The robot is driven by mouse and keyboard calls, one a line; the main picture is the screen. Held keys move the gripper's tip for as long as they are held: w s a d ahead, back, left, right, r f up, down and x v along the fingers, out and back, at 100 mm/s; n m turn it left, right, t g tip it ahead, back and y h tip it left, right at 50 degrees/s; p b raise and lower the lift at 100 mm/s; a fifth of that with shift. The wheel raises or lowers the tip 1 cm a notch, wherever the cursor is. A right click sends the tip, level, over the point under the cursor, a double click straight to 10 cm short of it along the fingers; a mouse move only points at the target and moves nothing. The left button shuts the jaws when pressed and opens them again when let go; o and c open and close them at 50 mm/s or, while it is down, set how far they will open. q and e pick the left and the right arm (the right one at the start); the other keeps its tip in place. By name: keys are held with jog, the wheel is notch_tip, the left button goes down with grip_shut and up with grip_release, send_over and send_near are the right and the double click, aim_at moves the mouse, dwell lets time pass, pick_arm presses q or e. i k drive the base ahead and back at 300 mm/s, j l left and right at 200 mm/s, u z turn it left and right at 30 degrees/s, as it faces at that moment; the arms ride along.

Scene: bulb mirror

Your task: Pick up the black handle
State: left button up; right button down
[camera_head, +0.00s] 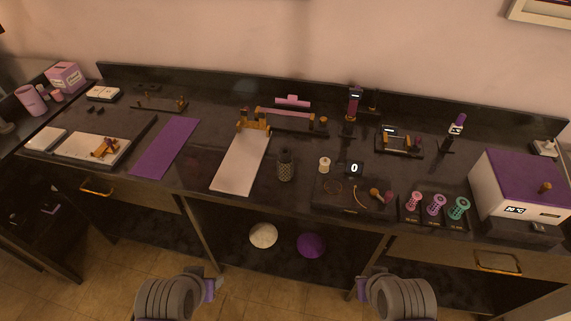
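A dark cylinder with a textured surface (286,166) stands upright near the counter's front edge, just right of a long white board. It looks like the black handle, but I cannot be sure at this size. My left gripper (214,285) is low in the picture, in front of the counter and well apart from it. My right gripper (359,287) is also low in front, right of the middle. Both show small purple parts at their ends. Their finger gaps are too small to read, and nothing is visibly held.
The dark counter holds a white board (240,164), a purple mat (166,147), a white spool (324,164), a tray of small parts (345,205), several coloured spools (436,205) and a purple-topped white box (520,181). White (263,235) and purple (311,245) discs are below.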

aim_at(375, 98)
jog(key=i+l+u, duration=0.3)
jog(key=i, duration=0.2)
jog(key=i+l+u, duration=0.25)
jog(key=i, duration=0.2)
jog(key=l, duration=0.05)
